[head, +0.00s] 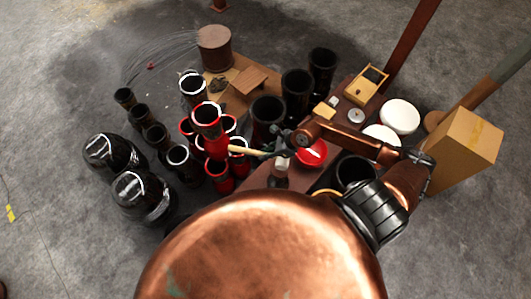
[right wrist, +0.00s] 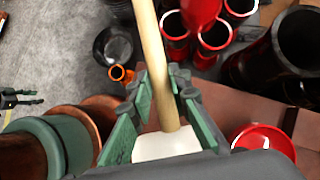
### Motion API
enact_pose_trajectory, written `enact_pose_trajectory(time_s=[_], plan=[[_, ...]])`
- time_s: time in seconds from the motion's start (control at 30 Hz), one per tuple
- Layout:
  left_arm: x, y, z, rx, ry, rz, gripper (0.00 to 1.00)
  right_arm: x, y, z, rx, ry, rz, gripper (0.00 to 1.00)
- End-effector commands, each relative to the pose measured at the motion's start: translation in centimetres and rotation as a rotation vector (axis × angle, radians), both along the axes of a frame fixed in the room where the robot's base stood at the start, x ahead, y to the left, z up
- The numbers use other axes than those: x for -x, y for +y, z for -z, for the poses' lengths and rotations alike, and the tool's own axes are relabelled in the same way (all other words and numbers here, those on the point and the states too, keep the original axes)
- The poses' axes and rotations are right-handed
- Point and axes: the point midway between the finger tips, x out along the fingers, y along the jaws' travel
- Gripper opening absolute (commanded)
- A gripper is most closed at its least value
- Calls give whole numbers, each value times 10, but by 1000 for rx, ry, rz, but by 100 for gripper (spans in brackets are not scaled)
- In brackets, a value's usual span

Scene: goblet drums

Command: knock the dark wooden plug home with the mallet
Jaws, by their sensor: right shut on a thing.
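The mallet has a pale wooden handle (head: 245,151) that points left in the head view. My right gripper (head: 284,143) is shut on the mallet near its head. In the right wrist view the handle (right wrist: 157,70) runs up between the green-padded fingers, and the whitish head (right wrist: 165,146) sits at their base. The red drums lie beyond the handle. I cannot make out the dark wooden plug for certain in either view. A small dark claw, likely my left gripper (right wrist: 24,99), shows at the left edge of the right wrist view, too small to read; the head view does not show it.
Several red drums (head: 207,117) and black drums (head: 267,112) stand close around the mallet. A red dish (head: 311,152) lies on the brown table just right of my gripper. White round drumheads (head: 399,116) and a cardboard box (head: 465,150) are at right.

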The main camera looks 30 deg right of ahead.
Motion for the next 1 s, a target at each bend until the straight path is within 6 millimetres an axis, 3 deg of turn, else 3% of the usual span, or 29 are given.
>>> enact_pose_trajectory(time_s=[0.27, 0.37, 0.6, 1.0], plan=[[1, 0, 2, 0, 1, 0, 40, -1, 0, 1, -1, -2, 1, 0], [2, 0, 11, 1, 3, 0, 40, 0, 0, 13, -1, 0, 1, 0], [9, 0, 47, 0, 14, 0, 40, 0, 0, 62, -1, 1, 1, 0], [4, -2, 14, 2, 6, -1, 40, -1, 0, 20, 0, -3, 0, 0]])
